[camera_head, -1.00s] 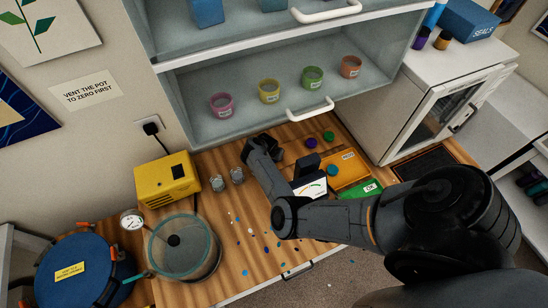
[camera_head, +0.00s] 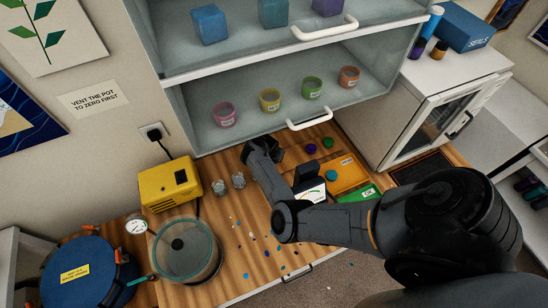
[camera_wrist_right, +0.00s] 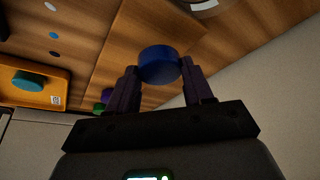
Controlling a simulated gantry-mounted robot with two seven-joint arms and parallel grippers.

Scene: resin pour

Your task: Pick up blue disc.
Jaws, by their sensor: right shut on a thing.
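My right gripper (camera_wrist_right: 159,72) is shut on the blue disc (camera_wrist_right: 158,64), which sits between its two fingertips in the right wrist view. In the head view, my right arm comes in from the right, and its gripper (camera_head: 262,151) is over the back of the wooden bench. The blue disc is hidden there. My left gripper is not in view.
A purple disc (camera_head: 312,148) and a green disc (camera_head: 327,143) lie on the bench. A teal disc (camera_head: 331,175) is in the orange tray (camera_head: 352,176). A yellow box (camera_head: 168,186) and clear pot (camera_head: 184,250) stand left. Cups (camera_head: 270,99) line the shelf above.

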